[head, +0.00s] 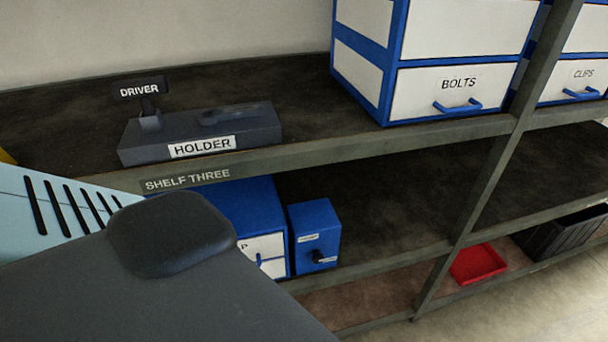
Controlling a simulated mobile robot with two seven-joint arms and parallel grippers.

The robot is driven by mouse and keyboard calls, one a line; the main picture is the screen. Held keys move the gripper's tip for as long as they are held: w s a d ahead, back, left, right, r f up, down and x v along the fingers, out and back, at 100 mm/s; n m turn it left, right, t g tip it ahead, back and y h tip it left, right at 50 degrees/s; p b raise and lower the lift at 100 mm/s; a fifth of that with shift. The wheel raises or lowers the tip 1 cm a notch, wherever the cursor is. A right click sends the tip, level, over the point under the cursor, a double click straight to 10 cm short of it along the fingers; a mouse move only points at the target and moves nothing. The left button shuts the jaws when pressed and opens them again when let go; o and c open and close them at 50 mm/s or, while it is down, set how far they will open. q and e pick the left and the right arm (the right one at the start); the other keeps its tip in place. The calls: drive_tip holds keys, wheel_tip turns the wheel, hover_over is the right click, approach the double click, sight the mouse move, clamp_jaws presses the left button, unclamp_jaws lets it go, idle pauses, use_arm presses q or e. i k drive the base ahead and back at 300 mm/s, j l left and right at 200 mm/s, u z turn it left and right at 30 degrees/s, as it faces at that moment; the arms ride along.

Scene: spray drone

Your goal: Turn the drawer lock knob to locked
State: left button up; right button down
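A small blue box (314,222) stands on the shelf below the one marked SHELF THREE. Its front carries a small black knob (317,256). One small white label sits above the knob and another beside it at lower right; both are too small to read, so I cannot tell the knob's setting. Directly left of the box is a larger blue cabinet (264,205) with white drawer fronts, partly hidden by the large dark grey shape in the foreground. Neither of my grippers shows in the head view, and nothing is seen touching the knob.
Above, a dark block labelled HOLDER (255,122) and a DRIVER sign (143,89) stand on the upper shelf. A BOLTS drawer cabinet (392,60) is to the right. A slanted post (480,190) crosses the shelves. A red tray (478,264) lies lower right. Shelf space right of the small box is clear.

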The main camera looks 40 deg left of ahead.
sight(318, 257)
drive_tip(key=i+l+u, duration=0.15)
drive_tip(key=u, duration=0.2)
drive_tip(key=i+l+u, duration=0.15)
drive_tip(key=u, duration=0.25)
drive_tip(key=i+l+u, duration=0.1)
drive_tip(key=l+u, duration=0.25)
drive_tip(key=i+l+u, duration=0.1)
drive_tip(key=l+u, duration=0.85)
drive_tip(key=i+l, duration=0.05)
drive_tip(key=l, duration=0.05)
